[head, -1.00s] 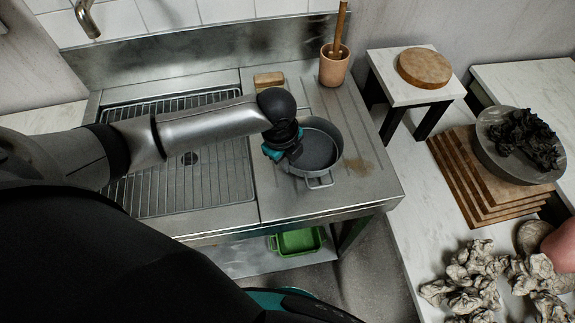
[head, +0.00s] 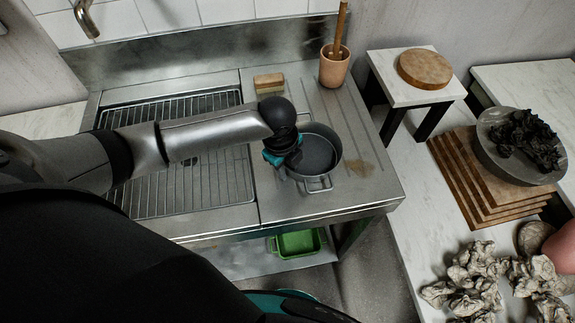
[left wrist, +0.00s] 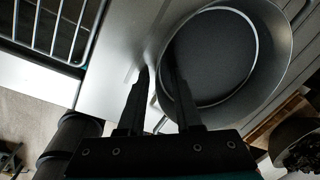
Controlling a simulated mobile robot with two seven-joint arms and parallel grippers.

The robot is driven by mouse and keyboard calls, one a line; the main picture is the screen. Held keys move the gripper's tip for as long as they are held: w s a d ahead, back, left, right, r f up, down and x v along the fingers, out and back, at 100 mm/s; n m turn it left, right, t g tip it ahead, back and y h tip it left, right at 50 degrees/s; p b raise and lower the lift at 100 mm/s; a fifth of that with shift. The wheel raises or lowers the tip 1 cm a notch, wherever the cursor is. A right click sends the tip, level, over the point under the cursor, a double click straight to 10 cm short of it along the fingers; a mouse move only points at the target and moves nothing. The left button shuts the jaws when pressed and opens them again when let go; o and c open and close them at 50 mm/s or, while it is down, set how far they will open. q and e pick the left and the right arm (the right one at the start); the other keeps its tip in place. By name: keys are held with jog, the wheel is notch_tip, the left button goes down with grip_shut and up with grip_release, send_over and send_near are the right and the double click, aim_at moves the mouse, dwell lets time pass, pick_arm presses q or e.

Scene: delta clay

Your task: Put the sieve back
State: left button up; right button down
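The sieve looks to be the round grey vessel (head: 333,155) with a dark flat inside and a wire handle at its front, sitting on the steel drainboard. My left gripper (head: 283,157) is at its left side. In the left wrist view the sieve's wall (left wrist: 272,80) fills the upper right. The left gripper's fingers (left wrist: 158,85) point at its near rim, spread apart, one outside and the other overlapping the rim. Whether they touch it cannot be told. My right gripper is not in view.
A wire rack (head: 170,195) covers the sink at left. A brush block (head: 269,83) and a terracotta pot (head: 334,68) stand behind. A green tray (head: 297,243) sits on the shelf below. At right are stacked boards (head: 470,190), a bowl (head: 490,160) of dark lumps and pale clay lumps (head: 475,275).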

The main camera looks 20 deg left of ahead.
pick_arm(q)
jog(key=shift+r, duration=0.1)
notch_tip(320, 180, up, 12)
jog(key=s+p, duration=0.1)
jog(key=p, duration=0.1)
jog(key=shift+s+a+p, duration=0.25)
jog(key=shift+a+p, duration=0.05)
dwell(0.4)
